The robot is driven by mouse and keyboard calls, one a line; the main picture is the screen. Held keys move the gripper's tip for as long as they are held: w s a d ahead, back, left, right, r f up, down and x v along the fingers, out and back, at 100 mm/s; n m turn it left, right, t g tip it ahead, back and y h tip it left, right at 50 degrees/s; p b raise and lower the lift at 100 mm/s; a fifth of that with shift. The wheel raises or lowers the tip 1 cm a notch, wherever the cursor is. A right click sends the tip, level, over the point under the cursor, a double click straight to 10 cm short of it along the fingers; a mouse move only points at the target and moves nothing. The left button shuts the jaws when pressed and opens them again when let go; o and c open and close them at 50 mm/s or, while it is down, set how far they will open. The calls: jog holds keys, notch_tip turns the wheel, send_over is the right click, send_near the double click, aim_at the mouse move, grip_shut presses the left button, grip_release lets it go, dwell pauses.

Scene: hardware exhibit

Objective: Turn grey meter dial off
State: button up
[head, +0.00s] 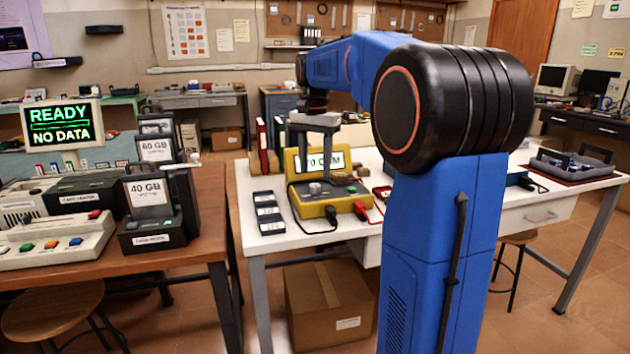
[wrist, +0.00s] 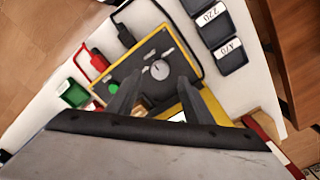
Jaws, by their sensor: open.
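The yellow meter (head: 325,203) stands on the white table, its raised display reading "70 OHM" with the front part hidden by my gripper. In the wrist view the meter's dark top panel (wrist: 138,73) carries a round grey dial (wrist: 159,70) with a pointer mark and a green button (wrist: 113,89). The dial (head: 315,188) also shows small in the head view. My gripper (wrist: 160,77) is open above the panel, its fingertips on either side of the dial in the picture. I cannot tell whether they touch it. In the head view my gripper (head: 323,170) hangs over the meter.
Black labelled blocks (head: 268,213) lie left of the meter. Red and black leads (head: 361,210) plug in at its front. Binders (head: 263,145) stand behind. A brown table (head: 200,245) with a "READY NO DATA" screen (head: 62,122) stands at left.

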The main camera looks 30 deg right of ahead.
aim_at(315, 185)
jog(key=shift+f, duration=2.35)
jog(key=c, duration=1.1)
